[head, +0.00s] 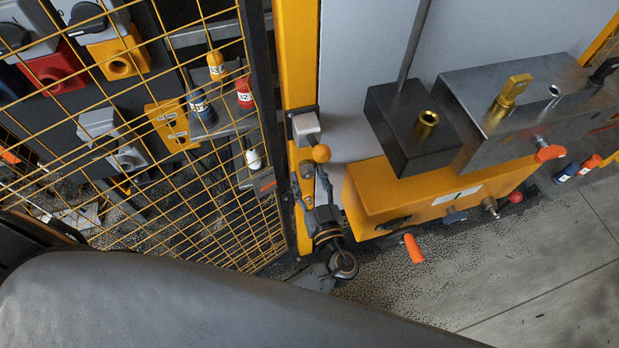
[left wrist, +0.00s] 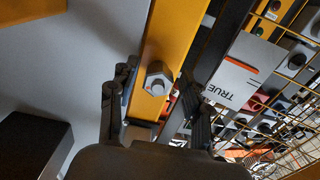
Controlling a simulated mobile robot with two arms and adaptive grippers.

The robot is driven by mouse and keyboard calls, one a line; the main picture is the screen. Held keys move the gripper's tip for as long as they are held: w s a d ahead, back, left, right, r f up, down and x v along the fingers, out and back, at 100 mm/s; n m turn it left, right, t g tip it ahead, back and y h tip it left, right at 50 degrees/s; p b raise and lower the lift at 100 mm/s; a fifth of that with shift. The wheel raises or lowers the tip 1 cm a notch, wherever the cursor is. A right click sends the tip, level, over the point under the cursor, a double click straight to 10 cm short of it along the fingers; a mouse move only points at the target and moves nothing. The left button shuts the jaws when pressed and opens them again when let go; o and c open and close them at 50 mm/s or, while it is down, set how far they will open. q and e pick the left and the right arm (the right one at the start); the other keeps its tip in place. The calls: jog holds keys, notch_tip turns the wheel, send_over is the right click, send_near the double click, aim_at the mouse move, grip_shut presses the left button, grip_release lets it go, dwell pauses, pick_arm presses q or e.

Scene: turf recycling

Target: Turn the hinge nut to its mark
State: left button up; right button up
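The hinge nut (left wrist: 157,78) is a grey hexagonal nut on a yellow upright post (left wrist: 166,45) in the left wrist view. A white plate lettered TRUE (left wrist: 232,80), with an orange line on it, stands to its right; the line may be the mark. My left gripper (left wrist: 156,84) is open, one dark finger on each side of the nut, with gaps visible. The nut is hard to make out there. My right gripper is not in view.
A yellow mesh gate (head: 180,130) fills the left, with coloured fittings behind it. At right stand metal blocks (head: 520,105) on an orange-yellow base (head: 440,200) with an orange handle (head: 413,248). Speckled floor (head: 440,290) is open at lower right.

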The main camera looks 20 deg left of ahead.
pick_arm(q)
grip_shut()
jog(key=shift+f+m, duration=0.1)
jog(key=shift+m, duration=0.2)
